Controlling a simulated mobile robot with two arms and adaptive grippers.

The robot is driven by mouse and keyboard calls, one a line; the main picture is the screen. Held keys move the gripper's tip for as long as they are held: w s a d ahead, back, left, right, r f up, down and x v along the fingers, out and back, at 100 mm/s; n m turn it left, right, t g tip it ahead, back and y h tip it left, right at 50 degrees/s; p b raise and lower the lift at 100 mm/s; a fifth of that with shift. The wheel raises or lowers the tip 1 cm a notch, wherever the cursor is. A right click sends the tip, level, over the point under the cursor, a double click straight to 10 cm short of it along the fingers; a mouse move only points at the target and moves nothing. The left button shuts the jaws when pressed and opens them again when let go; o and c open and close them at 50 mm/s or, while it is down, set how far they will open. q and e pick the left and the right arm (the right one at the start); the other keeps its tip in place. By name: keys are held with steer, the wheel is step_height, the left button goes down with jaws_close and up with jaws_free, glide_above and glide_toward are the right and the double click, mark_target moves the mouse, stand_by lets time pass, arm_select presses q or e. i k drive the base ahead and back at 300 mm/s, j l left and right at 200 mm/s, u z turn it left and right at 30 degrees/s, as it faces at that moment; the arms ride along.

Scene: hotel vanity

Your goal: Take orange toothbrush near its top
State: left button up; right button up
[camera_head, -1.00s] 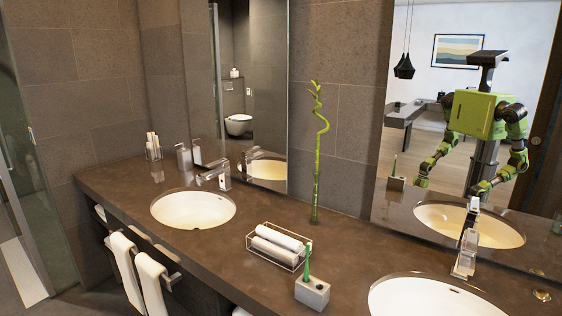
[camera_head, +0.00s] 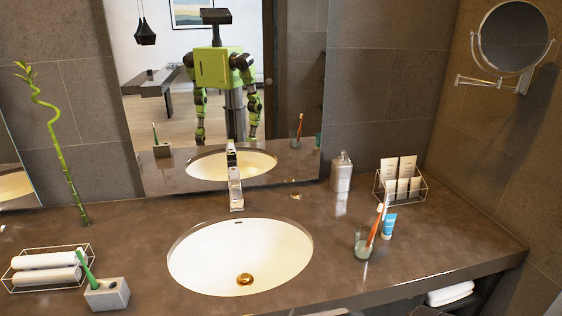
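The orange toothbrush (camera_head: 376,225) leans in a clear glass cup (camera_head: 363,246) on the counter, to the right of the sink. Its head end is up and tilts to the right, clear of the cup's rim. A blue and white tube (camera_head: 389,226) stands close to its right. My grippers do not show directly in the head view. The robot's reflection in the mirror (camera_head: 224,70) shows both arms hanging down, with the hands too small to read.
The white sink (camera_head: 200,255) with its chrome faucet (camera_head: 235,185) lies left of the cup. A soap dispenser (camera_head: 341,172) and a wire basket (camera_head: 414,196) stand behind. A grey holder (camera_head: 107,294) with a green toothbrush (camera_head: 85,268) and a towel rack (camera_head: 20,284) are at left.

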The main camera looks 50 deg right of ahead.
mark_target(381, 208)
steer(key=z, duration=2.2)
steer(key=i+l, duration=0.1)
steer(key=l, duration=0.55)
steer(key=i+l, duration=0.1)
steer(key=l, duration=0.55)
